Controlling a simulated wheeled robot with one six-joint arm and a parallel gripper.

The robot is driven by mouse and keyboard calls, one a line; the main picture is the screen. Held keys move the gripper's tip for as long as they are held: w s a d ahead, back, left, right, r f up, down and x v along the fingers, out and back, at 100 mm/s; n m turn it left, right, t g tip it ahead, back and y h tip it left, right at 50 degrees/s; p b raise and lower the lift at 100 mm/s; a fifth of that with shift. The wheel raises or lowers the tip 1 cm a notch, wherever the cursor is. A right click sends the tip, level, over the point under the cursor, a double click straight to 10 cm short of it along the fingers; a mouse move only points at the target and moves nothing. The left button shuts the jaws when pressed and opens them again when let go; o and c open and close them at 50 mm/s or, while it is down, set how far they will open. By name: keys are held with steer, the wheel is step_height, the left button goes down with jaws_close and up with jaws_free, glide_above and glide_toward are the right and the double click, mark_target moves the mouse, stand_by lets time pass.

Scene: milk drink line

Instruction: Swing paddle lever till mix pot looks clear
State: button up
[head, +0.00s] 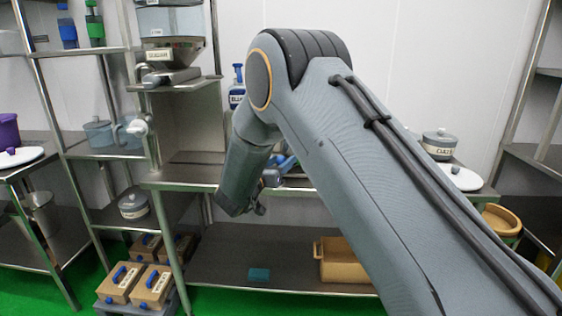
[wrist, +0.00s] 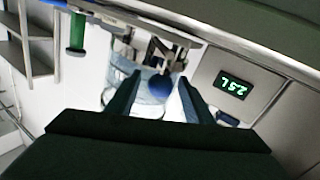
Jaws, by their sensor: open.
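A round blue knob (wrist: 160,88), which looks like the end of the paddle lever, shows in the wrist view. My gripper (wrist: 157,92) is open, with one dark finger on each side of the knob in the picture. I cannot tell whether either finger touches it. Behind the fingers is a clear, round vessel (wrist: 112,96), likely the mix pot. It is partly covered by the fingers and knob, and I cannot judge how well mixed its contents are. In the head view my arm hides most of this spot.
In the head view, a tan bin (head: 345,262) and a small teal block (head: 259,274) sit on the low shelf. Tan boxes with blue handles (head: 150,287) stand at lower left.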

steer(key=shift+w+d, duration=0.1)
steer(key=shift+w, duration=0.15)
jaws_close()
steer(key=shift+s, duration=0.1)
